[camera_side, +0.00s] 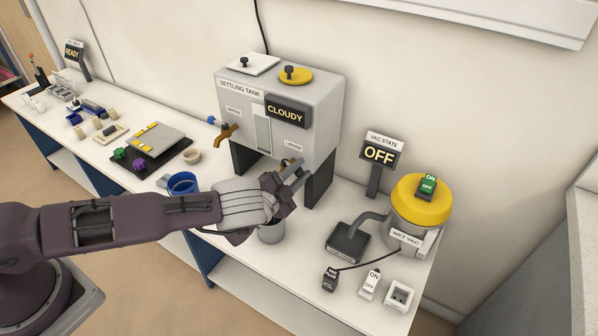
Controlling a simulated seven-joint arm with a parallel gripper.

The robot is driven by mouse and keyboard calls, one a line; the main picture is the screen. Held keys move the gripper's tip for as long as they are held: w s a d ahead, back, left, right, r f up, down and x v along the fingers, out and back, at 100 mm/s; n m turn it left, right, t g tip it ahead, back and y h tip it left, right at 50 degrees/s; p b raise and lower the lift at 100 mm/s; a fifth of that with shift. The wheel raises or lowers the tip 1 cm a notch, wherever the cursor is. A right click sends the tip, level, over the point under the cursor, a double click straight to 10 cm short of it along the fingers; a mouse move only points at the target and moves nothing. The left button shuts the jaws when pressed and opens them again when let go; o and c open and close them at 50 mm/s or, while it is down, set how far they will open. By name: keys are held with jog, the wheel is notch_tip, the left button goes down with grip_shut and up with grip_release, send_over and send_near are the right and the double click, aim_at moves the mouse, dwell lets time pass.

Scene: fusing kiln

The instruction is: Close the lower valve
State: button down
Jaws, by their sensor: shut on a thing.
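The settling tank (318,112) is a grey box on dark legs with a sign reading CLOUDY (287,112). The upper valve (226,132) has a brown spout and a blue handle on the tank's left front. The lower valve (285,162) is below the LOWER label, mostly hidden behind my gripper. My gripper (291,172) reaches in from the left and is shut on the lower valve, at the tank's lower front. The fingers hide the handle, so its angle cannot be told.
A grey container (271,233) stands below my gripper, partly hidden. A blue cup (183,183) stands to the left. The yellow-topped wet vac (420,205) and its OFF sign (380,155) are at right. Switches and a socket (399,295) lie near the bench's right front edge.

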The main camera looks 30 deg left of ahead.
aim_at(299, 175)
jog(key=n+y, duration=0.1)
jog(key=w+n+y, duration=0.1)
jog(key=y, duration=0.1)
jog(key=shift+d, duration=0.2)
jog(key=shift+w+a+n+y, duration=0.1)
jog(key=shift+w+n+y, duration=0.2)
jog(key=shift+n+y, duration=0.55)
jog(key=shift+m, duration=0.25)
jog(key=c, duration=1.2)
grip_release()
jog(key=s, duration=0.2)
jog(key=s+d, duration=0.1)
jog(key=s, duration=0.4)
jog(key=shift+d, duration=0.25)
